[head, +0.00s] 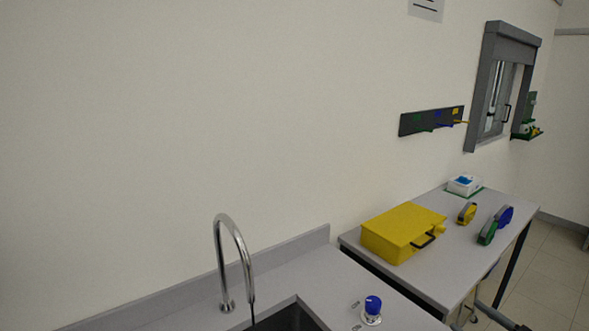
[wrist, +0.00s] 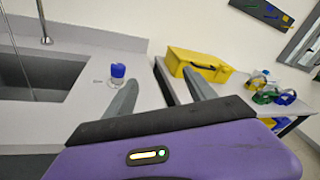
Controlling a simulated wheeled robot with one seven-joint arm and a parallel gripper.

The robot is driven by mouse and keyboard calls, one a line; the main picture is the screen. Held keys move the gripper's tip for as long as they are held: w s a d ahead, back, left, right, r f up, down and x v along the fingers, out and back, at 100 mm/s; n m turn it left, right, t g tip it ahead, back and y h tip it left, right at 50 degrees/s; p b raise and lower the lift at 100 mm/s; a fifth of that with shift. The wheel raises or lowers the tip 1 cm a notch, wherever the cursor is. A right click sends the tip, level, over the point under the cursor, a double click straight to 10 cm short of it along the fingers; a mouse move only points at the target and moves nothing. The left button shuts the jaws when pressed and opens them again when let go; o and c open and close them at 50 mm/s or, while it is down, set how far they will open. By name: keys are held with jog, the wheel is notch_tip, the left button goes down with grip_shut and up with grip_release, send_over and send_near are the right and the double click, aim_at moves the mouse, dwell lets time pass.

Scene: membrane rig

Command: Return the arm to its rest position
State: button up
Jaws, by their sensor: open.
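My gripper (wrist: 161,77) shows in the wrist view, with a purple body and two grey fingers. The fingers stand well apart, and nothing is held between them. Beyond them are the sink counter and the side table, apart from the fingers. I cannot make out the gripper clearly in the head view. The rest of my arm is hidden.
A counter holds a sink (head: 289,318), a tap (head: 235,258) and a blue-topped knob (head: 373,307). A dark hook rail (head: 431,120) hangs on the wall.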

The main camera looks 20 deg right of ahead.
jog(key=s+a+f+n+g+h+b, duration=0.3)
jog(key=s+a+f+n+h, duration=0.2)
jog(key=s+f+n+h, duration=0.45)
jog(key=s+a+r+n+y+b, duration=0.1)
jog(key=s+a+n+y+b, duration=0.2)
jog(key=s+a+n, duration=0.7)
jog(key=s+a+r+n+y+b, duration=0.1)
jog(key=s+a+n+y+b, duration=0.3)
jog(key=s+a+n, duration=0.6)
jog(key=s+a+y, duration=0.1)
jog(key=s+a, duration=0.3)
jog(key=a, duration=0.4)
jog(key=shift+a+r+t, duration=0.25)
jog(key=shift+r+t, duration=0.1)
jog(key=shift+t, duration=0.05)
